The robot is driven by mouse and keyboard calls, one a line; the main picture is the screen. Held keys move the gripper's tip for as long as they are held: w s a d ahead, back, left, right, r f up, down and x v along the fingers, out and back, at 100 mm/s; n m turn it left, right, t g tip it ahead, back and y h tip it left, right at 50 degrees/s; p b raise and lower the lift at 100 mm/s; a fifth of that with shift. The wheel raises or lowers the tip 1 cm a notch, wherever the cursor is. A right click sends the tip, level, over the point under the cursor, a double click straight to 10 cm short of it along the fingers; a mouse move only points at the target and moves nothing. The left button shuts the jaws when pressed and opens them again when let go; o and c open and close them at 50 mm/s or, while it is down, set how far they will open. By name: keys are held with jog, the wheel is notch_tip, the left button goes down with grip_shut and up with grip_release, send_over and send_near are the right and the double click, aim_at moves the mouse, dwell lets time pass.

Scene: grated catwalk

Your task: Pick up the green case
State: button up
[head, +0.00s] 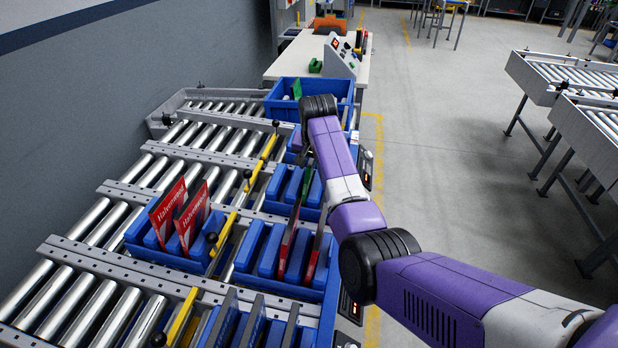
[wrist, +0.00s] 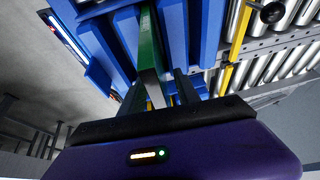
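A thin green case (head: 307,184) stands on edge in a slot of a blue slotted bin (head: 276,188) on the roller conveyor. In the wrist view the green case (wrist: 149,50) runs up from between my fingers, its narrow grey edge towards me. My gripper (wrist: 160,92) has its two dark fingers apart, one on each side of the case's near end. I see a gap on the right finger's side; whether the left finger touches is unclear. In the head view my purple arm hides most of the gripper.
Nearer blue bins hold red cases (head: 168,212) and dark grey cases (head: 252,322). A deeper blue bin (head: 285,108) with another green item stands beyond. A yellow rail (head: 243,200) with black knobs runs left of the bins. Open floor (head: 430,150) lies right.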

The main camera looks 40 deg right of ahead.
jog(key=shift+f, duration=0.15)
grip_shut()
jog(key=shift+d, duration=0.1)
dwell(1.4)
